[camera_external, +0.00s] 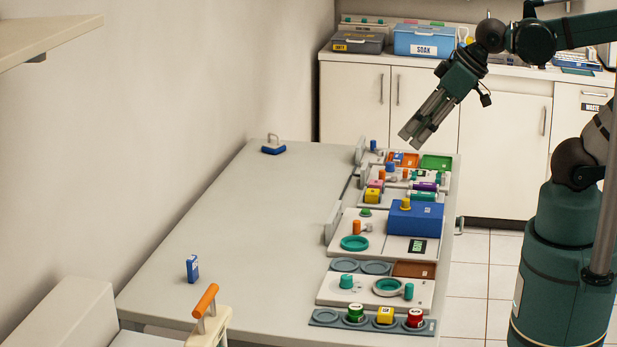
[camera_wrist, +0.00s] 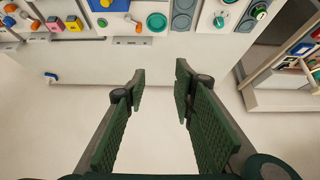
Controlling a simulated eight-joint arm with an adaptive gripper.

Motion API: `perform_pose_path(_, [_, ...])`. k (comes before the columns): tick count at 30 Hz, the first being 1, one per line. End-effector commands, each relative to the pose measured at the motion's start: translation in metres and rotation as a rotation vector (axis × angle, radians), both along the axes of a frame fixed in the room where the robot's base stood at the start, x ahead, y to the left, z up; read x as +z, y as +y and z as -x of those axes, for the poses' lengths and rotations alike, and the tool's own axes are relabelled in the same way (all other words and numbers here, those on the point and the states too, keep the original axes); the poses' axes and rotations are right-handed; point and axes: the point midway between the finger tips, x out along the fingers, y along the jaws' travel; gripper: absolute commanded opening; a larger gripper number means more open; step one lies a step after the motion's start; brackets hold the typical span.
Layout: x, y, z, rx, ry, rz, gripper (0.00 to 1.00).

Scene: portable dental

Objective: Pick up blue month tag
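Two small blue items lie apart on the grey table (camera_external: 225,215), and I cannot tell for certain which is the month tag. One is a blue block with a white label (camera_external: 192,268), upright near the table's front left. The other is a low blue piece with a pale loop (camera_external: 273,146) at the far left corner; a small blue piece at left in the wrist view (camera_wrist: 50,77) looks like it. My gripper (camera_external: 409,138) is raised in the air beyond the table's far right, away from both. In the wrist view my gripper (camera_wrist: 160,70) is open and empty.
Trays with colored caps, blocks and a large blue box (camera_external: 415,217) line the table's right side. An orange-handled item (camera_external: 205,300) stands at the front edge. A counter with a SOAK bin (camera_external: 423,41) is behind. The table's left and middle are mostly clear.

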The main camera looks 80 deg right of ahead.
Motion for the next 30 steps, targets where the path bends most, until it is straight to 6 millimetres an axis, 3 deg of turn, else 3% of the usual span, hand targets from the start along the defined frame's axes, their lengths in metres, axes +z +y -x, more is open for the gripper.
perform_pose_path(11, [0.013,0.004,-0.021,0.056,0.033,0.042,0.27])
perform_pose_path(30, [0.043,0.022,-0.107,0.280,0.164,0.204,0.27])
